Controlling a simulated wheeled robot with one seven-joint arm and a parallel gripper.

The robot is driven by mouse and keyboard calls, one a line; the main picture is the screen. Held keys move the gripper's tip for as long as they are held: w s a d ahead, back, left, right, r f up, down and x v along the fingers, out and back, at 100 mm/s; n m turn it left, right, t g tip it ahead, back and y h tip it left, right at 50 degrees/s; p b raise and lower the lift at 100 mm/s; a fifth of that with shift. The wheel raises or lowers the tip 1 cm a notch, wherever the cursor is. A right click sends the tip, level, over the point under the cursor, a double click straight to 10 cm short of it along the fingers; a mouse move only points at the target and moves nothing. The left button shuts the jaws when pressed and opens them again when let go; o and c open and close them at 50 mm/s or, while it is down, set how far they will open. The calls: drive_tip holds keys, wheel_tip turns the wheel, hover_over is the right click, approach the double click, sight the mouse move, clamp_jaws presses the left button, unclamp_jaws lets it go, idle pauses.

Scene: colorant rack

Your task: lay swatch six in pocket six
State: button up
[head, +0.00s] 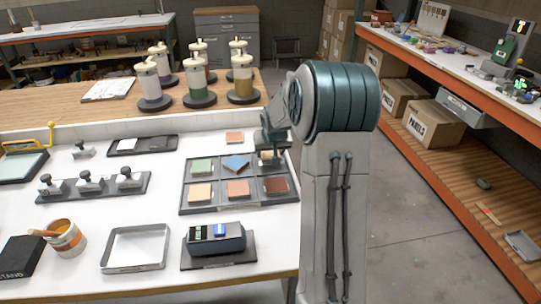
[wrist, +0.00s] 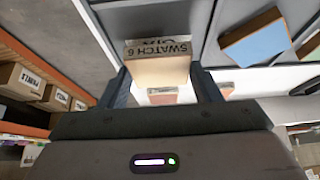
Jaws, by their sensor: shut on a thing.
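My gripper (head: 271,146) is over the back right pocket of the dark swatch tray (head: 227,208) in the head view. It is shut on swatch six (wrist: 158,68), a cream block with "SWATCH 6" on its edge, between both fingers in the wrist view. Swatch six shows partly in the head view (head: 266,155), half hidden by the gripper. Whether it touches the pocket floor I cannot tell. The tray also holds a green swatch (head: 202,166), a blue swatch (head: 236,163) turned askew, and tan (head: 200,192), orange (head: 238,189) and brown (head: 275,185) swatches.
A loose orange swatch (head: 234,137) lies on the white bench behind the tray. Capped colorant jars (head: 196,85) stand further back. A dark scale-like device (head: 216,240) and an empty metal tray (head: 136,248) stand in front. A row of stampers (head: 92,185) is at left.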

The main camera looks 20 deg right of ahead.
drive_tip(key=shift+f, duration=1.05)
drive_tip(key=shift+f, duration=0.2)
drive_tip(key=o, duration=0.7)
drive_tip(key=shift+r, duration=0.1)
drive_tip(key=shift+r, duration=0.25)
drive_tip(key=v, duration=1.1)
drive_tip(key=s+a+n+g, duration=0.1)
drive_tip(key=s+a, duration=0.7)
drive_tip(key=s, duration=0.6)
drive_tip(key=s+a+n+g+y, duration=0.1)
drive_tip(key=s+a+n+g, duration=0.1)
drive_tip(key=s+a, duration=0.6)
drive_tip(key=s, duration=0.6)
drive_tip(key=shift+a+y, duration=0.3)
